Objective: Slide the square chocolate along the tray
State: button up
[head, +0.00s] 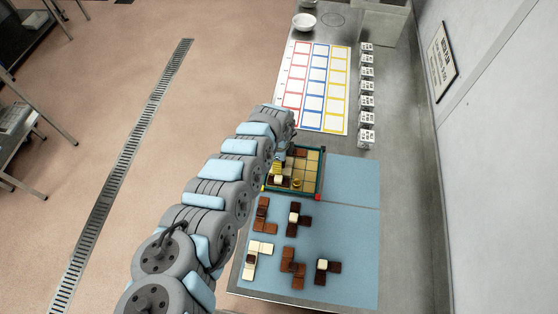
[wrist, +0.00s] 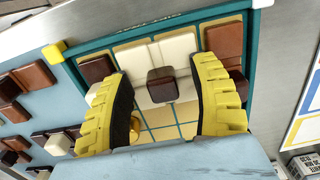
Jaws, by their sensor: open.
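The tray (head: 322,174) has a teal rim and a gold gridded floor; it also fills the middle of the wrist view (wrist: 72,72). In the wrist view a dark brown square chocolate block (wrist: 162,84) lies between the yellow fingers of my gripper (wrist: 161,72), with gaps on both sides. White chocolate (wrist: 178,48) lies right beside and behind it; I cannot tell whether they are joined. Brown chocolate (wrist: 226,40) sits behind the right finger, and another brown piece (wrist: 96,67) is left of the left finger. In the head view my arm hides most of the gripper.
Several brown, white and dark chocolate pieces (head: 293,260) lie on the blue mat (head: 350,235) in front of the tray. A small gold knob (head: 297,184) shows inside the tray. Behind are a coloured grid sheet (head: 318,88), a row of labelled white cubes (head: 367,87) and a white bowl (head: 305,22).

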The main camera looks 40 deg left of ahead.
aim_at(303, 170)
grip_shut()
jog(key=shift+w+d, duration=0.15)
jog(key=shift+w+d, duration=0.8)
jog(key=shift+d, duration=0.35)
jog(key=shift+w+d, duration=0.85)
jog(key=shift+d, duration=0.3)
jog(key=shift+w+d, duration=0.8)
jog(key=shift+d, duration=0.35)
jog(key=shift+c, duration=0.8)
grip_release()
jog(key=shift+d, duration=0.1)
